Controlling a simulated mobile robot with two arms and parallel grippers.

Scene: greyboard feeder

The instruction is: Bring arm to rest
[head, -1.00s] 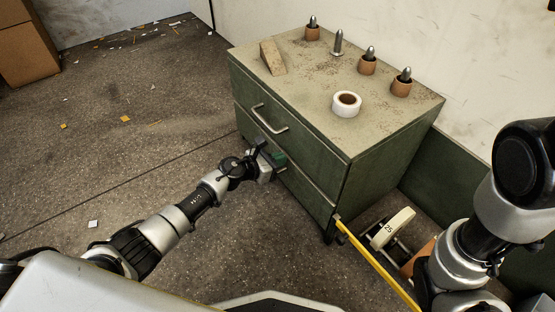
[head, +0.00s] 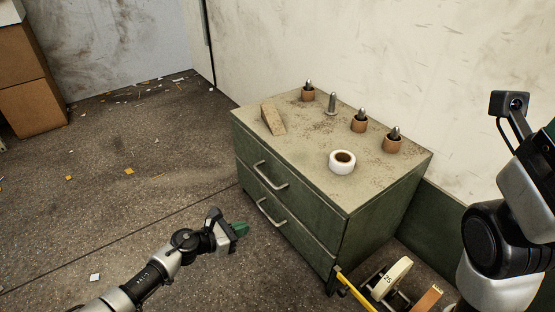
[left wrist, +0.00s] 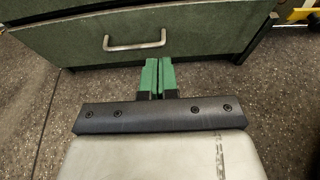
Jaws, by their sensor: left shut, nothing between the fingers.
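My left gripper (head: 240,229) is in front of the green cabinet, a little left of its lower drawer handle and apart from it. In the left wrist view its green fingers (left wrist: 158,76) lie together with nothing between them. The cabinet (head: 345,240) has two drawers, and both look shut. The upper handle (head: 271,177) and the lower handle (head: 276,216) are free. The lower handle also shows in the left wrist view (left wrist: 135,45), ahead of the fingers. My right arm (head: 490,245) is at the right edge; its gripper is not in view.
On the cabinet top are a wedge-shaped block (head: 273,118), a white tape roll (head: 342,162), a bare metal peg (head: 332,103) and several pegs in brown rings. A scale-like device (head: 391,280) and a yellow bar (head: 355,290) stand right of the cabinet. Floor at left is mostly open.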

